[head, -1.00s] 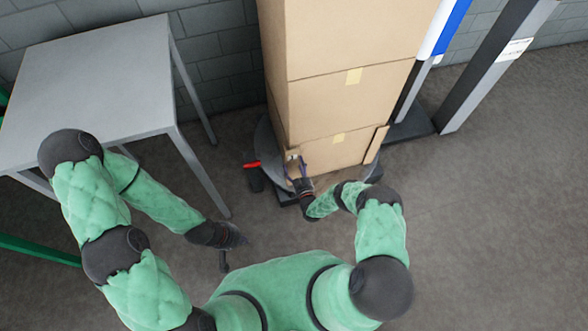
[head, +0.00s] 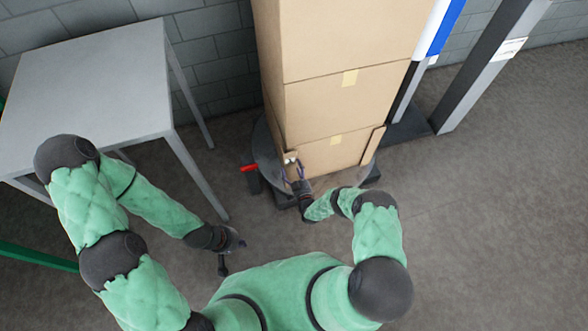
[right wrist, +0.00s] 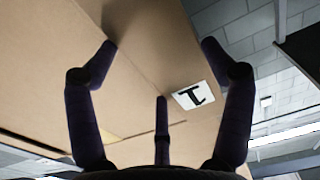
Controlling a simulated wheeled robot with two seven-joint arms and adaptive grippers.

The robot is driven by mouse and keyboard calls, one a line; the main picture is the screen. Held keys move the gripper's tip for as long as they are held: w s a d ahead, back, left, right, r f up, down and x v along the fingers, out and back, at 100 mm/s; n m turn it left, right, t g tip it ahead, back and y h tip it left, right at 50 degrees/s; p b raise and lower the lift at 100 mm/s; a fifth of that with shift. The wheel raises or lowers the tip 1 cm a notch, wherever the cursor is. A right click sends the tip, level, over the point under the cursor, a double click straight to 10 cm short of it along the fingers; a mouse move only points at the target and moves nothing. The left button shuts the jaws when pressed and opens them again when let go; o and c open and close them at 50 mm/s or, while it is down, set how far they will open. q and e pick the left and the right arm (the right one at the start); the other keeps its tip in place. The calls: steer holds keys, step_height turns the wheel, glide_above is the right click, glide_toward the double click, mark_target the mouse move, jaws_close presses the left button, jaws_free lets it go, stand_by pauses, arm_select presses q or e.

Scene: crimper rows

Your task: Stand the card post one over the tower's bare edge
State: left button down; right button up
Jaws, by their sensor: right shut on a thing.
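The tower of stacked cardboard boxes (head: 345,90) stands on a dark round turntable (head: 264,150). My right gripper (head: 296,174) is low at the tower's near left corner. It is shut on card post one (head: 288,168), a folded cardboard angle. In the right wrist view the post (right wrist: 178,55) lies between the fingers, with a white label marked 1 on it. The post stands close to the corner; whether it touches the boxes I cannot tell. Another card post (head: 373,146) stands at the near right edge. My left gripper (head: 230,253) is empty, its fingers apart, over the floor.
A grey table (head: 85,90) stands at the left. A red-handled part (head: 249,168) sticks out left of the turntable. A dark column (head: 485,75) with a blue and white panel beside it rises at the right. The floor at the right is clear.

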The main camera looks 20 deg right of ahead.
steer(key=o, duration=1.5)
steer(key=shift+s, duration=0.1)
steer(key=s, duration=1.1)
steer(key=shift+s+d, duration=0.25)
steer(key=shift+s, duration=0.15)
steer(key=shift+w, duration=0.1)
